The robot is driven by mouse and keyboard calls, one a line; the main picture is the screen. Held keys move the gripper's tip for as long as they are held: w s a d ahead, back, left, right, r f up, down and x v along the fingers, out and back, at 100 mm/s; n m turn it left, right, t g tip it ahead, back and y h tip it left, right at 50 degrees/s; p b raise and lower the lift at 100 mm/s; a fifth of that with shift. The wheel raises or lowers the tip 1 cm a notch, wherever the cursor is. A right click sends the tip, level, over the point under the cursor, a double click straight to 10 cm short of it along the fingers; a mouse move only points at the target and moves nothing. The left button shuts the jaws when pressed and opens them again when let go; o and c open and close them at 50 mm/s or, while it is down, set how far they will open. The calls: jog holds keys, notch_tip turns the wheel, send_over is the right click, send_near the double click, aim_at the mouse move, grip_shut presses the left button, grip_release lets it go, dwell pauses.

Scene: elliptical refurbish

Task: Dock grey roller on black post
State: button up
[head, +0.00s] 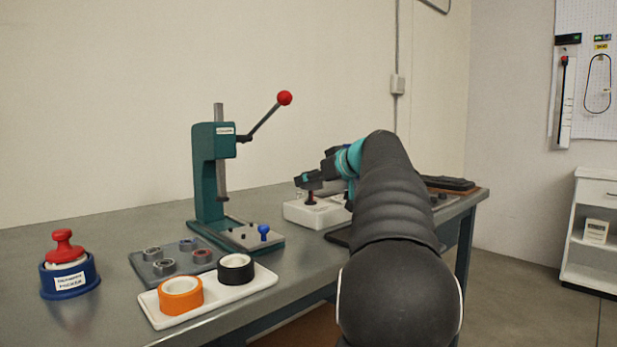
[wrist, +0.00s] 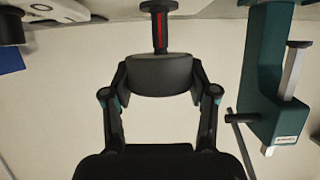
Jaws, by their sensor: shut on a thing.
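My gripper (head: 312,178) is shut on the grey roller (wrist: 160,75), a short dark grey cylinder held between the two fingertips in the wrist view. The wrist view is upside down, with the bench at the top. The black post (wrist: 160,32) has a red stripe and a round foot, and lines up with the middle of the roller. Its upper end is hidden by the roller; I cannot tell whether the roller is around it or in front of it. In the head view the post (head: 311,198) stands on a white base (head: 318,213) below my gripper.
A green press (head: 207,165) with a red-knobbed lever stands left of my gripper. A grey tray (head: 150,258) with several rings and a white tray (head: 215,302) with orange and black rolls lie nearer. A blue holder (head: 72,283) with a red knob is at far left.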

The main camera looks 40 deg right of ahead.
aim_at(311, 202)
jog(key=shift+f+b, duration=0.55)
jog(key=shift+f, duration=0.65)
jog(key=shift+b, duration=0.45)
dwell(0.6)
jog(key=shift+f+b, duration=0.6)
jog(key=shift+b, duration=0.05)
jog(key=o, duration=0.9)
jog(key=shift+o, duration=0.2)
jog(key=b+v, duration=0.1)
jog(key=v, duration=0.9)
jog(key=shift+s+r, duration=0.25)
jog(key=shift+s, duration=0.1)
